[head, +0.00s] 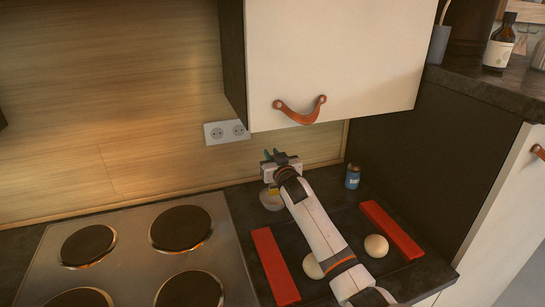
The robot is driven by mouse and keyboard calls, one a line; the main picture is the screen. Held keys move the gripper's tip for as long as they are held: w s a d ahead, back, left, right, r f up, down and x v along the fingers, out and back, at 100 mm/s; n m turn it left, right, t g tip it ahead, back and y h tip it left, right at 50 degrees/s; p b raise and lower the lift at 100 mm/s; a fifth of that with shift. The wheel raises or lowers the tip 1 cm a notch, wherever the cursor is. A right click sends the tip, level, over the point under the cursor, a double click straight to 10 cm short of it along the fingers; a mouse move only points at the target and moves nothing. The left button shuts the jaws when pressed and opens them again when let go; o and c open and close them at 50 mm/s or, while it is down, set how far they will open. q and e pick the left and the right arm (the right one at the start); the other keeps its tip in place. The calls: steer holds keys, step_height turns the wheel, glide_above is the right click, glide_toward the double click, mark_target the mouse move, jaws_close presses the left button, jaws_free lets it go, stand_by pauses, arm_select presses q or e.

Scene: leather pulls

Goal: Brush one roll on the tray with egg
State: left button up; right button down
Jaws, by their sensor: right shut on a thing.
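A dark tray (345,226) with red ends (275,266) lies on the counter. One pale round roll (376,245) sits on its right part. Another roll (313,266) is partly hidden by my right arm. My right gripper (278,176) is at the back of the counter, beyond the tray, shut on what looks like the brush; a small teal part (268,155) shows at the gripper. A clear bowl with something yellowish (270,200) stands just below the gripper. The brush's bristles and any contact with the bowl cannot be made out. My left gripper is out of view.
A hob (135,255) with several dark plates fills the left. A small blue jar (353,176) stands behind the tray. A white wall cabinet (330,60) with a leather pull hangs above the gripper. A dark panel closes the right side.

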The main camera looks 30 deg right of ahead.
step_height(320, 180, up, 5)
steer(key=p, duration=0.3)
steer(key=shift+p, duration=0.4)
stand_by(0.5)
